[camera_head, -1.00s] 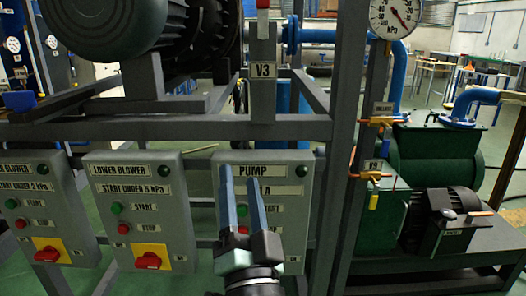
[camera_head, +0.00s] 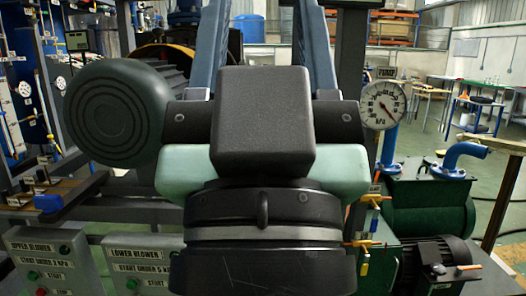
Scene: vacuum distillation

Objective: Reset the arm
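My gripper (camera_head: 265,45) fills the middle of the head view, close to the camera. Its two blue-grey fingers point up and stand wide apart, with nothing seen between them. The dark wrist and pale green gripper body hide the pump panel and the V3 label behind them.
A round kPa gauge (camera_head: 383,105) hangs to the right of my gripper on the frame. A green pump (camera_head: 425,205) and a black motor (camera_head: 436,263) stand at right. The lower blower panel (camera_head: 142,262) and upper blower panel (camera_head: 48,262) are at lower left. A large dark motor (camera_head: 115,112) is at left.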

